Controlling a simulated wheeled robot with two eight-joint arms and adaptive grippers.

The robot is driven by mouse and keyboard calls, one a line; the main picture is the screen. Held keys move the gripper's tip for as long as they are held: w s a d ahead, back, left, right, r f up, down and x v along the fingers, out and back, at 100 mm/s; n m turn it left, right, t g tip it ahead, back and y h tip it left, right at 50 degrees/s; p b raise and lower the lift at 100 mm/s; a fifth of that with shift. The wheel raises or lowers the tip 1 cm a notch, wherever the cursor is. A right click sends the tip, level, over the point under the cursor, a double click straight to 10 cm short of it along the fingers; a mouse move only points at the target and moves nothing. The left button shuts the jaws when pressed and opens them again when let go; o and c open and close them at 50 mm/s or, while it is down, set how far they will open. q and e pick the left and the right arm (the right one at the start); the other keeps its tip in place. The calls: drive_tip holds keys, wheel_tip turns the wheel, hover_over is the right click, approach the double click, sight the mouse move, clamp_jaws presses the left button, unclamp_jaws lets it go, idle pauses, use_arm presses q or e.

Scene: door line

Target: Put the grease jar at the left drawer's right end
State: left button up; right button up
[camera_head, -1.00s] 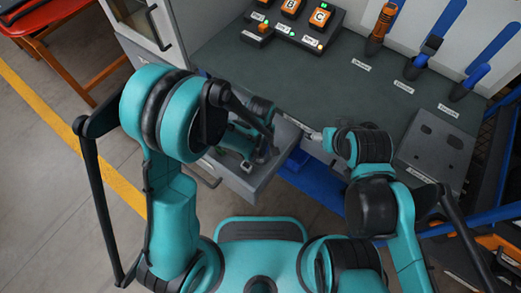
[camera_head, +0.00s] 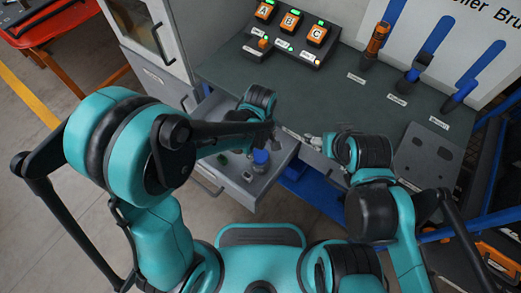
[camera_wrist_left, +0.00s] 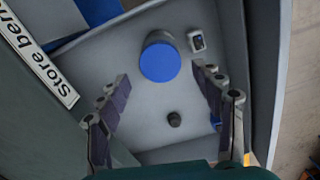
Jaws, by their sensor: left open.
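The grease jar, seen as a round jar with a blue lid (camera_head: 260,158), stands upright in the open left drawer (camera_head: 280,178). In the left wrist view its blue lid (camera_wrist_left: 160,62) lies beyond and between my left fingertips, apart from them. My left gripper (camera_head: 271,134) is above the drawer, pointing down; the left wrist view shows its two fingers (camera_wrist_left: 160,80) spread and empty. My right gripper (camera_head: 304,137) is by the bench's front edge, right of the drawer; its fingers are too small to read.
A small dark knob-like thing (camera_wrist_left: 175,119) and a small labelled item (camera_wrist_left: 196,40) lie in the drawer near the jar. The bench top (camera_head: 330,95) is above, with a button box (camera_head: 290,36) at the back and several tools on the right. A cabinet (camera_head: 155,35) stands at the left.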

use_arm(q)
drive_tip(key=shift+r, duration=0.55)
drive_tip(key=shift+a+r, duration=0.2)
drive_tip(key=shift+r, duration=0.05)
drive_tip(key=s+a+r+m+t, duration=0.2)
drive_tip(key=a+r+m+t, duration=0.1)
drive_tip(key=a+r, duration=0.4)
drive_tip(key=s+a+r+m+t, duration=0.3)
drive_tip(key=a+r, duration=0.4)
drive_tip(key=a, duration=0.3)
drive_tip(key=shift+s+a+r+m+t, duration=0.25)
drive_tip(key=shift+m+t, duration=0.35)
drive_tip(key=shift+m, duration=0.8)
